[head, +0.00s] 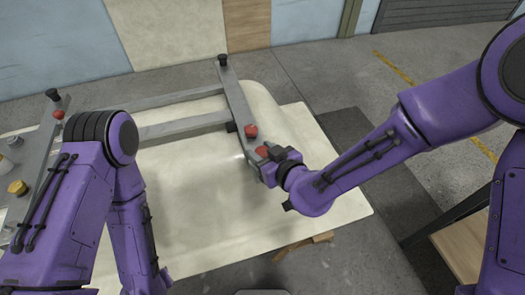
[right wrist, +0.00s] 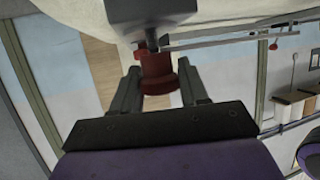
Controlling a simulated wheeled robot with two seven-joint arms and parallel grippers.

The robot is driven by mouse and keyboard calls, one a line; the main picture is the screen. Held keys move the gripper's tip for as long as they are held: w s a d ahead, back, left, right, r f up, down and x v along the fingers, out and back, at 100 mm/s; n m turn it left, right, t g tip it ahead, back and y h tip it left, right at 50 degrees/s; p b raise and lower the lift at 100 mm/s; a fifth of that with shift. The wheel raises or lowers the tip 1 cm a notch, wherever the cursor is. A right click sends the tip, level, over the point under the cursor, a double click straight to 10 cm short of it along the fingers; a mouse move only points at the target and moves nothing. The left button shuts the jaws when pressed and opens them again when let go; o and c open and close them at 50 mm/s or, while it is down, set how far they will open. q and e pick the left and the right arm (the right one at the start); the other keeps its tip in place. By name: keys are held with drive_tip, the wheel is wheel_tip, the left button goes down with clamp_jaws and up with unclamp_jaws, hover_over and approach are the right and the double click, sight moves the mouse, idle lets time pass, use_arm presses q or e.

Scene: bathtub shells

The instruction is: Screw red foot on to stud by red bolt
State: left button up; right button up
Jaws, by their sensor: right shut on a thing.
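The red bolt (head: 251,131) sits on top of the grey metal bar (head: 237,98) of the frame on the upturned cream bathtub shell (head: 190,172). My right gripper (head: 268,154) is at the near end of that bar, just beside the red bolt. It is shut on the red foot (head: 262,151). In the right wrist view the red foot (right wrist: 157,72) is between the two fingers of my right gripper (right wrist: 158,68). The stud (right wrist: 152,44) is in line with the foot's end, at the grey bar; how far it is engaged I cannot tell. My left gripper is out of sight.
Black feet stand at the bar's far end (head: 222,60) and on the left bar (head: 52,95). Another red piece (head: 58,115) is on the left bar. A yellow piece (head: 17,188) is at far left. A wooden-topped table (head: 462,252) stands at lower right.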

drive_tip(key=shift+f+b, duration=0.55)
drive_tip(key=shift+f, duration=0.2)
drive_tip(key=o, duration=1.1)
drive_tip(key=shift+o, duration=0.2)
drive_tip(key=p+v, duration=1)
drive_tip(key=shift+s+r, duration=0.15)
drive_tip(key=shift+s, duration=0.1)
drive_tip(key=shift+d, duration=0.15)
